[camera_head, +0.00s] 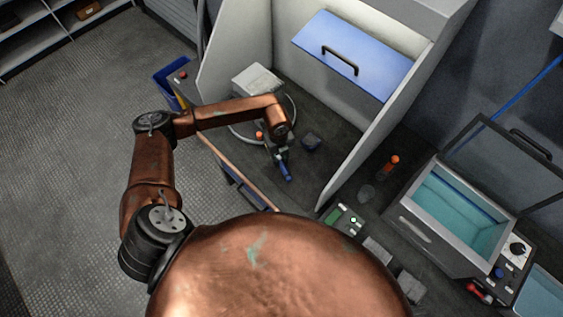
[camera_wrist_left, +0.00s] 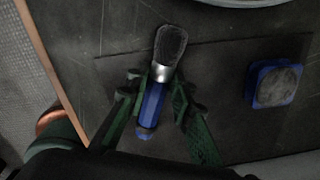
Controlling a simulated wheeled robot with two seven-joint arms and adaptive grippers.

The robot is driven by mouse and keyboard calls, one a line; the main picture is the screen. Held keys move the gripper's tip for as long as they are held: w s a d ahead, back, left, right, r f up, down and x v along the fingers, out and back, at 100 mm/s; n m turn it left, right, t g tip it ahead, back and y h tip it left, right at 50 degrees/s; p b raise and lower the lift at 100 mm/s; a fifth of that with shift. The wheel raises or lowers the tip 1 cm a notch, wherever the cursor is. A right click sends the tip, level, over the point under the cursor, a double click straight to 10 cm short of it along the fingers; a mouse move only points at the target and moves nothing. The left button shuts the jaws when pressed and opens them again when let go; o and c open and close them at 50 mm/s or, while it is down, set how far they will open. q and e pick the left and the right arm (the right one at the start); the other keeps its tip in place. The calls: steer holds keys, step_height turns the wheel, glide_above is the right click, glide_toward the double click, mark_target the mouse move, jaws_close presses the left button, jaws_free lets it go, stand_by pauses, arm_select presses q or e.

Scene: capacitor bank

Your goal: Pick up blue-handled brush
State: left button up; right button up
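The blue-handled brush (camera_wrist_left: 153,102) has dark bristles, a silver ferrule and a blue handle. In the left wrist view it lies between the fingers of my left gripper (camera_wrist_left: 160,84), bristles pointing away. The green fingers stand on either side of the handle near the ferrule, apparently open with small gaps. In the head view my left gripper (camera_head: 281,152) points down at the bench inside the hood, and the blue handle of the brush (camera_head: 286,172) shows just below it. The bristles are hidden there. My right gripper is in neither view.
A small blue-sided block with a grey top (camera_wrist_left: 274,84) lies right of the brush; it also shows in the head view (camera_head: 311,141). The white hood wall (camera_head: 375,130) stands to the right, with a blue panel (camera_head: 352,52) above. A teal bath (camera_head: 455,212) is farther right.

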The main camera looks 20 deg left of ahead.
arm_select(q)
jaws_close()
steer(key=shift+r, duration=0.1)
